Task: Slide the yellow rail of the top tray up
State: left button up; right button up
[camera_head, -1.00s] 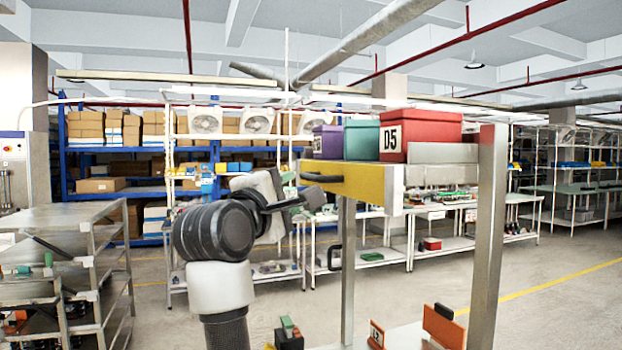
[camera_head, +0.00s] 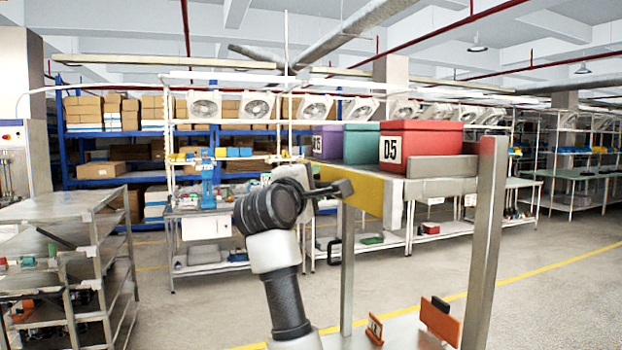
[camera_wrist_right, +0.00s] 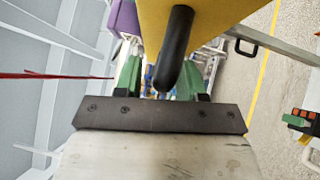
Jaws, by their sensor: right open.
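The yellow rail (camera_head: 358,192) runs along the front edge of the top tray (camera_head: 440,187), with its black handle on its face. In the right wrist view the rail (camera_wrist_right: 215,18) fills the top, and the black handle (camera_wrist_right: 176,45) reaches down to between the green fingers. My right gripper (camera_head: 330,188) is at the rail's front face; it partly hides the handle in the head view. In the wrist view the gripper (camera_wrist_right: 162,80) is open, with a finger on either side of the handle. I cannot tell whether they touch it. My left gripper is out of view.
On the tray stand a red D5 box (camera_head: 425,144), a teal box (camera_head: 360,142) and a purple box (camera_head: 327,141). A metal post (camera_head: 485,245) rises at the right. A metal shelf cart (camera_head: 70,215) stands left. Orange pieces (camera_head: 440,320) stand on the lower level.

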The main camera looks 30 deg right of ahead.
grip_shut()
notch_tip(320, 180, up, 5)
jog(key=shift+a+r+p, duration=0.1)
jog(key=shift+r+p, duration=0.05)
jog(key=shift+p, duration=0.45)
jog(key=shift+s+r, duration=0.1)
jog(key=shift+r, duration=0.1)
grip_release()
jog(key=shift+f, duration=0.1)
